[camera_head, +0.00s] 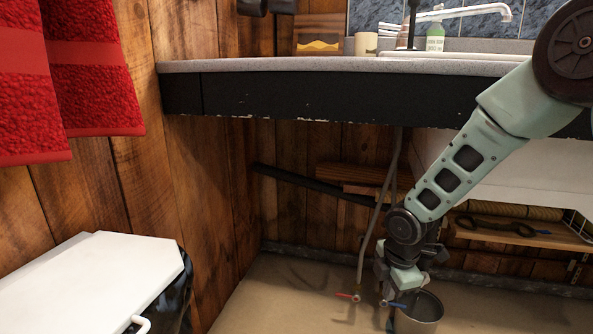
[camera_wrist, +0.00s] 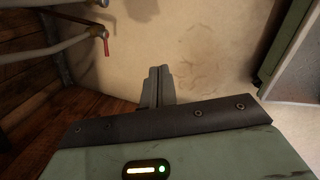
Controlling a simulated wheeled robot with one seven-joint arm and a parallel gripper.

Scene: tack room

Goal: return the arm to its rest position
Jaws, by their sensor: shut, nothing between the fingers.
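My arm, pale green with dark joints, reaches down from the upper right of the head view, in front of the counter. Its lower end hangs below the counter, close above the floor. My gripper shows in the wrist view (camera_wrist: 160,70) with its two grey fingers together and nothing between them. Beyond the fingertips is the bare beige floor (camera_wrist: 200,50). In the head view the fingertips are too small to make out clearly beside the pipes and valves.
A grey counter (camera_head: 270,65) overhangs the arm's lower part. A red valve handle (camera_head: 349,297) and a grey bucket (camera_head: 420,306) are close to the arm's end. A shelf (camera_head: 530,236) is at right. A white-lidded bin (camera_head: 90,275) and red towels (camera_head: 90,75) are at left.

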